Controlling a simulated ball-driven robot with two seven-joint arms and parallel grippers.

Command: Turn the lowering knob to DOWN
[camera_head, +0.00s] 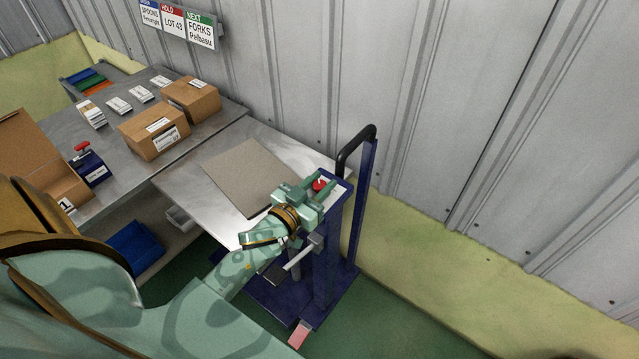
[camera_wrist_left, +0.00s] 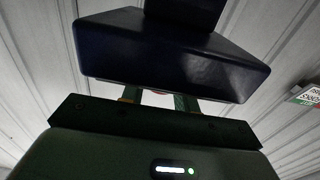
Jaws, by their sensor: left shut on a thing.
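The lowering knob (camera_head: 320,185) is a small red knob at the top of a dark blue lift column, in the middle right of the head view. My left gripper (camera_head: 316,190) reaches it from the lower left, its fingers on either side of the knob, shut on it. In the left wrist view a dark blue block (camera_wrist_left: 165,55) hides most of the fingers, and a sliver of red shows between them. The knob's markings cannot be read. My right gripper is not in view.
The lift has a steel platform (camera_head: 190,190) with a grey board (camera_head: 247,177) on it, and a black handle (camera_head: 355,146). A grey workbench (camera_head: 150,80) at the left carries cardboard boxes (camera_head: 155,131). A corrugated wall (camera_head: 430,100) stands close behind the lift.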

